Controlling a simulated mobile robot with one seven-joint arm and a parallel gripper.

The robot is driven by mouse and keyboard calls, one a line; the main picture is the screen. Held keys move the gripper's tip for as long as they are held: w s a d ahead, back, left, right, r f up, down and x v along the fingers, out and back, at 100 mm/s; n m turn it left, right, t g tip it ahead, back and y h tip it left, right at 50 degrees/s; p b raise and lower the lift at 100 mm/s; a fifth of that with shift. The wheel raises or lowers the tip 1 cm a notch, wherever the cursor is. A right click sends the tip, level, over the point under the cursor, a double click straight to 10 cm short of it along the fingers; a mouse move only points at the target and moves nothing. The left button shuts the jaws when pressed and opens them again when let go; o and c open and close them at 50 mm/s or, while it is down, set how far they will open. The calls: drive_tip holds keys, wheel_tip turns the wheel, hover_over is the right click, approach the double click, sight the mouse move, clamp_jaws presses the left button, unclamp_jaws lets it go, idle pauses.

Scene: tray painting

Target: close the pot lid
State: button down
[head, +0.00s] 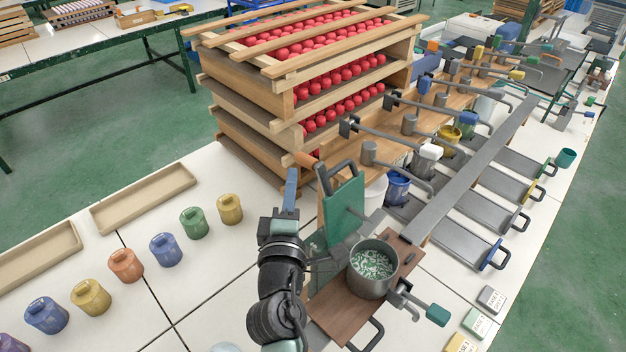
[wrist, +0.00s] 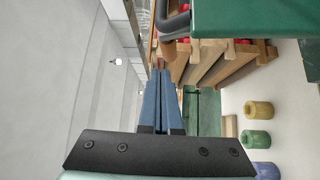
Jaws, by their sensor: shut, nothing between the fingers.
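A grey metal pot (head: 388,284) with green and white bits inside stands open on a brown wooden board (head: 335,305). A green square panel with a dark handle, which looks like the lid (head: 343,212), stands upright behind the pot, tilted back. In the wrist view the lid (wrist: 255,18) fills the upper right, with its dark handle (wrist: 173,24) at its left. My gripper (head: 291,176) is shut and empty, just left of the lid and apparently apart from it. Its blue fingers (wrist: 160,85) point away in the wrist view.
Wooden crates of red balls (head: 270,110) stand behind my gripper. Lidded jars (head: 194,222) and beige trays (head: 143,197) are on the white table at left. Metal levers (head: 415,146), a long grey rail (head: 475,172) and grey trays (head: 455,242) fill the right.

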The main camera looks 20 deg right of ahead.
sight(318, 170)
drive_tip(key=d+p, duration=0.1)
drive_tip(key=s+d+p, duration=0.1)
drive_tip(key=shift+s+d, duration=0.25)
drive_tip(key=shift+d, duration=0.05)
drive_tip(key=shift+s+d, duration=0.25)
drive_tip(key=shift+s, duration=0.1)
drive_tip(key=shift+f, duration=0.1)
drive_tip(key=shift+s+f, duration=0.1)
drive_tip(key=shift+s+d+b, duration=0.1)
drive_tip(key=shift+b, duration=0.5)
drive_tip(key=shift+s+m+t+b, duration=0.25)
drive_tip(key=shift+m+t+b, duration=0.05)
drive_tip(key=shift+b, duration=0.15)
